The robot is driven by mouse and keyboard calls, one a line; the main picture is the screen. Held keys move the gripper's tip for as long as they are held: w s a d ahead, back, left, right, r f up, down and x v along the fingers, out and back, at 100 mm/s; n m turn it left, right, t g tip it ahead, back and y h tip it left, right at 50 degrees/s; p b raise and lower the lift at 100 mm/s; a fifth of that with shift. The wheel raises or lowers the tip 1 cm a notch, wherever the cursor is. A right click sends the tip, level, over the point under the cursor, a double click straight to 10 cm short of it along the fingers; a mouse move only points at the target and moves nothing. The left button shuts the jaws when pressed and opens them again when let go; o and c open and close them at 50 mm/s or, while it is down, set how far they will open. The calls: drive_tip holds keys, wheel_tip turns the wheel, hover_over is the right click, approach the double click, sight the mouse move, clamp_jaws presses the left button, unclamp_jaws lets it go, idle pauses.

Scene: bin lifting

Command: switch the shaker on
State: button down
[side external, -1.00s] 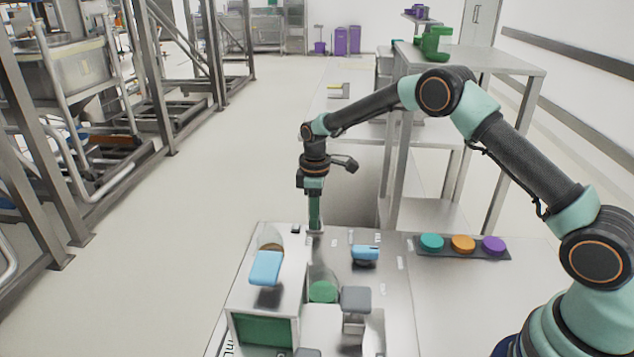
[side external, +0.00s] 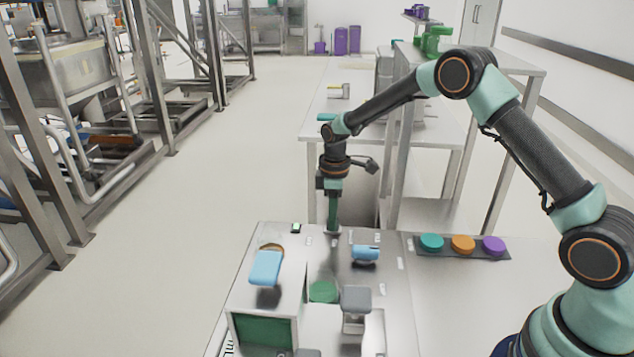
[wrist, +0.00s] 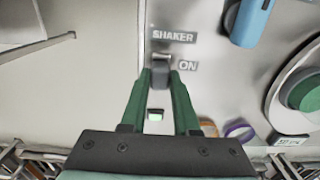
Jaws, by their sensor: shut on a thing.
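The shaker switch (wrist: 161,70) is a small grey lever on the metal panel (wrist: 100,90), with the labels "SHAKER" (wrist: 175,34) and "ON" (wrist: 188,66) near it. My gripper (wrist: 160,82) has its two green fingers on either side of the lever and is shut on it. A small indicator light (wrist: 155,115) between the fingers glows green; it also shows in the side view (side external: 296,228). In the side view my gripper (side external: 333,236) points straight down at the far part of the panel, and its fingertips hide the switch.
A blue handle (side external: 366,253) stands close to the right of my gripper.

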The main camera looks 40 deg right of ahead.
drive_tip(key=shift+s+d, duration=0.25)
drive_tip(key=shift+s, duration=0.05)
drive_tip(key=c, duration=0.6)
unclamp_jaws()
drive_tip(key=shift+c, duration=0.2)
drive_tip(key=shift+r, duration=0.1)
drive_tip(key=shift+w+r, duration=0.1)
drive_tip(key=shift+r, duration=0.15)
wheel_tip(320, 180, up, 12)
drive_tip(key=shift+f, duration=0.25)
